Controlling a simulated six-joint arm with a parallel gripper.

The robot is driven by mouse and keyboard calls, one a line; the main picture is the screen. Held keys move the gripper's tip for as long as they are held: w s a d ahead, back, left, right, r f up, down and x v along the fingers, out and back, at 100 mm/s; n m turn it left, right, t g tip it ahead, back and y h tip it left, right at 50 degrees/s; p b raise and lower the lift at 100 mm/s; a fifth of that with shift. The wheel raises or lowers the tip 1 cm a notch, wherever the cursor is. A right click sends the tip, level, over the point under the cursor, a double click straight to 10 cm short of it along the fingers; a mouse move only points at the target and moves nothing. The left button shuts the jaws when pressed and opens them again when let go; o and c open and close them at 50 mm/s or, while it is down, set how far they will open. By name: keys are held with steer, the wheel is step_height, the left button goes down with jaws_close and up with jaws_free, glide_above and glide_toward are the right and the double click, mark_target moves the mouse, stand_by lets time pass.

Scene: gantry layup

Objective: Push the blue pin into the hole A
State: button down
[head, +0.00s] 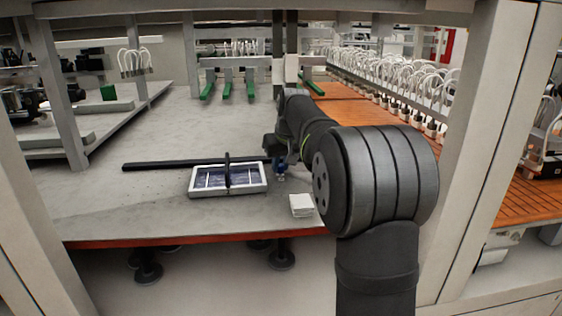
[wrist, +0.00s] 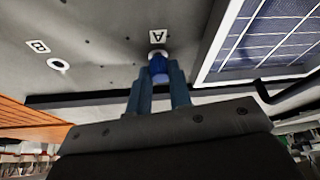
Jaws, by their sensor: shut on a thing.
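My gripper (wrist: 158,92) is shut on the blue pin (wrist: 158,68); the pin shows between and beyond the two fingertips. The pin's far end overlaps the pale ring of hole A (wrist: 150,54), just below the label A (wrist: 158,36) in the wrist view. The pin hides most of that hole, so I cannot tell whether its tip is inside or only above it. In the head view my gripper (head: 280,171) is low over the grey table, just right of the framed panel, and the pin cannot be made out clearly.
A white-framed panel with dark cells (head: 199,191) and a black handle lies close to my gripper. A long black bar (head: 150,165) lies behind it. A small white block (head: 301,212) is near the table's front edge. Hole B (wrist: 58,64) with its label (wrist: 38,47) is empty.

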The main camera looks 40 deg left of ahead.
steer(key=shift+f, duration=0.25)
steer(key=c, duration=1.2)
jaws_free()
steer(key=shift+c, duration=0.2)
steer(key=v, duration=1.7)
steer(key=shift+r, duration=0.2)
steer(key=x, duration=1.7)
steer(key=shift+f, duration=0.25)
steer(key=shift+r, duration=0.2)
